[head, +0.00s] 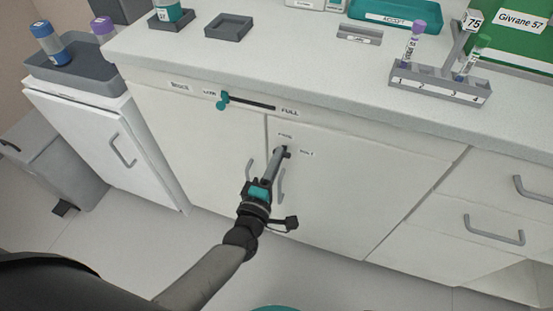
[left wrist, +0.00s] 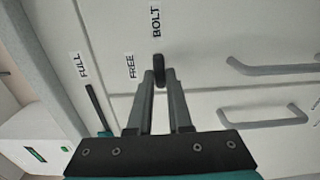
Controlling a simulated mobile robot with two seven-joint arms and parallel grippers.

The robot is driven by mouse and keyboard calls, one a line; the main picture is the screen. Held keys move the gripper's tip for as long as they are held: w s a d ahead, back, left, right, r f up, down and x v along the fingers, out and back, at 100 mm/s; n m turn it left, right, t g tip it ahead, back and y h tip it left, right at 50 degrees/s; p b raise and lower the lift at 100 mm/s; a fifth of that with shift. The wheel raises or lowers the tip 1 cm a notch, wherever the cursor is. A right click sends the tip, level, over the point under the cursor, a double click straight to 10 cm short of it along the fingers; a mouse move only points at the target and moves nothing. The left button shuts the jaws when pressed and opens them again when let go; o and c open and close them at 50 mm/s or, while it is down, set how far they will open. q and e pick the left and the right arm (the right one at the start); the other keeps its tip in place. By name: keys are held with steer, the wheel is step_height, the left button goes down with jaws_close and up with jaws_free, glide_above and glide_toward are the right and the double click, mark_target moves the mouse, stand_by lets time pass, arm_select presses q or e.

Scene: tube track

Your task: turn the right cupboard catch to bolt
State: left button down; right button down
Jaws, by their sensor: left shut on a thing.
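The right cupboard catch (head: 288,154) is a small dark lever on the upper left corner of the right cupboard door (head: 350,190). It also shows in the left wrist view (left wrist: 158,68), where its visible end points up towards the BOLT label (left wrist: 156,22); the FREE label (left wrist: 131,66) is to its left. My left gripper (head: 281,154) reaches up from below and is shut on the catch, with a grey finger on either side in the left wrist view (left wrist: 160,82). The fingers hide part of the catch. My right gripper is not in view.
Door handles (head: 280,184) are close beside my left gripper. A slider with a teal knob (head: 222,101) is up and left, its slot running to a FULL label (head: 290,112). The counter above carries a tube rack (head: 438,84) and trays. The floor in front is clear.

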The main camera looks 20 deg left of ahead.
arm_select(q)
steer(key=c, duration=0.9)
jaws_free()
steer(key=shift+o, duration=0.3)
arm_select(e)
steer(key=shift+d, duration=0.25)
arm_select(q)
steer(key=s+p, duration=0.2)
steer(key=s, duration=1.3)
steer(key=shift+s+a+p, duration=0.15)
steer(key=shift+a+p, duration=0.05)
steer(key=shift+p, duration=0.1)
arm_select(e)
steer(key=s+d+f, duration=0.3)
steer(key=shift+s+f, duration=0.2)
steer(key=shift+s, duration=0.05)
